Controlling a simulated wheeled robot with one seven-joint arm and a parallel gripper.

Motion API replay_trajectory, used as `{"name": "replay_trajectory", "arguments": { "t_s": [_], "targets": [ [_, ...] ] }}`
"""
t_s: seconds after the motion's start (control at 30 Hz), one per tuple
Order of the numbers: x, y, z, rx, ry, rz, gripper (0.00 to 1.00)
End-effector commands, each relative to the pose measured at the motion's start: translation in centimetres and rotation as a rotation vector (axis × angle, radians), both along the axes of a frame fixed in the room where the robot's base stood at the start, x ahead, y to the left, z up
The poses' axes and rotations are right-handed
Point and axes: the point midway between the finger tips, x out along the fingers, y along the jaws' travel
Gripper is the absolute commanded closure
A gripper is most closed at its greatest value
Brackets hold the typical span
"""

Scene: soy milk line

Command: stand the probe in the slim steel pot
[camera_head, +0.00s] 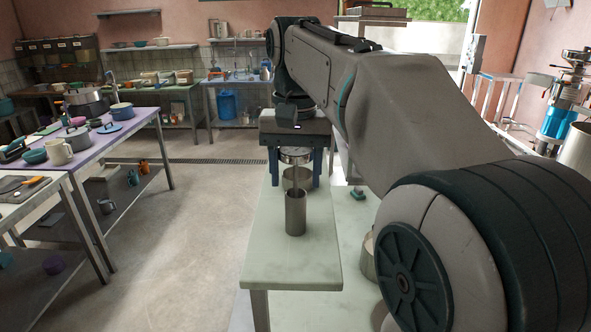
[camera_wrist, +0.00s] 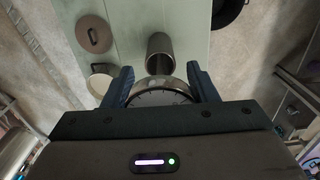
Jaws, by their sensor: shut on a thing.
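The probe (camera_head: 295,153) has a round steel dial head and a thin stem pointing down. My gripper (camera_head: 296,170) is shut on the dial head, with one dark finger on each side. The slim steel pot (camera_head: 295,214) stands upright on the pale green table, below the dial in the head view. The stem runs down to the pot's rim there; I cannot tell whether its tip is inside or behind the rim.
The pale green table (camera_head: 285,268) is clear around the pot's front. A wider round vessel (camera_head: 303,180) stands behind it. Another metal pot (camera_head: 367,262) is partly hidden by my arm. A lid (camera_wrist: 93,35) lies left in the wrist view. A purple-topped table (camera_head: 110,135) stands left.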

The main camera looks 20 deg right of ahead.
Motion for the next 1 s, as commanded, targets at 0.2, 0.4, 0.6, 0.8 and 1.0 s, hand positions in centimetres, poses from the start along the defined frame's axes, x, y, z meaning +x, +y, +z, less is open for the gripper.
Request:
{"name": "replay_trajectory", "arguments": {
  "t_s": [0.2,0.4,0.6,0.8,1.0],
  "targets": [
    [0.0,0.0,0.0,0.0,0.0,0.0,0.42],
    [0.0,0.0,0.0,0.0,0.0,0.0,0.22],
    [0.0,0.0,0.2,0.0,0.0,0.0,0.22],
    [0.1,0.0,2.2,0.0,-0.004,0.0,0.22],
    [0.1,0.0,6.0,0.0,-0.003,0.0,0.22]
  ]
}}
